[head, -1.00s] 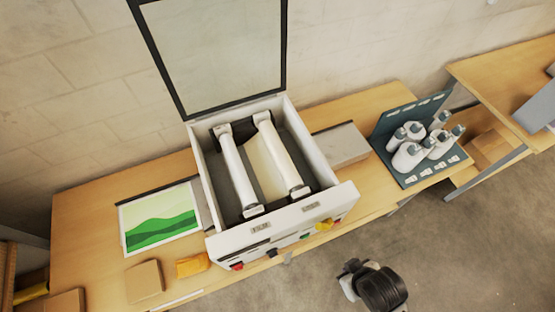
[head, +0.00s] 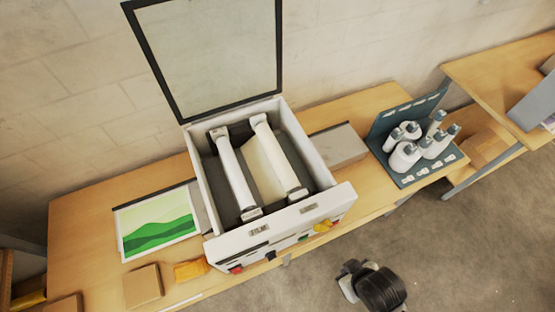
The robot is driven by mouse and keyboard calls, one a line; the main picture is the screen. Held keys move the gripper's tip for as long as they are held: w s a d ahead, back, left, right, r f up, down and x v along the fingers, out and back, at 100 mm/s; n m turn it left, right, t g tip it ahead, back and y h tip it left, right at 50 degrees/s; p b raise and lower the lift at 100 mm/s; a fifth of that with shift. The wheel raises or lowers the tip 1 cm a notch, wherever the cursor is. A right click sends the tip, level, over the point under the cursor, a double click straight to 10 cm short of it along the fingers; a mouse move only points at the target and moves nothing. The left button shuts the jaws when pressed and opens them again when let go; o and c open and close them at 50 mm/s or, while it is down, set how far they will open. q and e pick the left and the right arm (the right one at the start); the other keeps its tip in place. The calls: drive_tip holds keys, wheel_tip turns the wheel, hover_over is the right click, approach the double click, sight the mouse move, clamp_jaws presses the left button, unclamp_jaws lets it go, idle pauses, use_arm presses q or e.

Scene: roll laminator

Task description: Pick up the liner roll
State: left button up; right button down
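The open laminator (head: 205,190) stands on the wooden bench with its framed lid raised. Two pale rolls lie side by side in its bay, a left roll (head: 234,172) and a right roll (head: 277,155), with a cream sheet (head: 262,172) between them. Several white rolls with grey ends (head: 404,156) stand upright on a dark teal rack (head: 385,133) to the right.
A picture sheet with green hills (head: 158,222), a tan block (head: 143,286) and a yellow-orange item (head: 191,270) lie left of the laminator. A dark rounded part with a light piece (head: 380,290) shows low over the floor.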

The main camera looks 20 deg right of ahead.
drive_tip(key=shift+c, duration=0.9)
unclamp_jaws()
drive_tip(key=shift+w, duration=0.15)
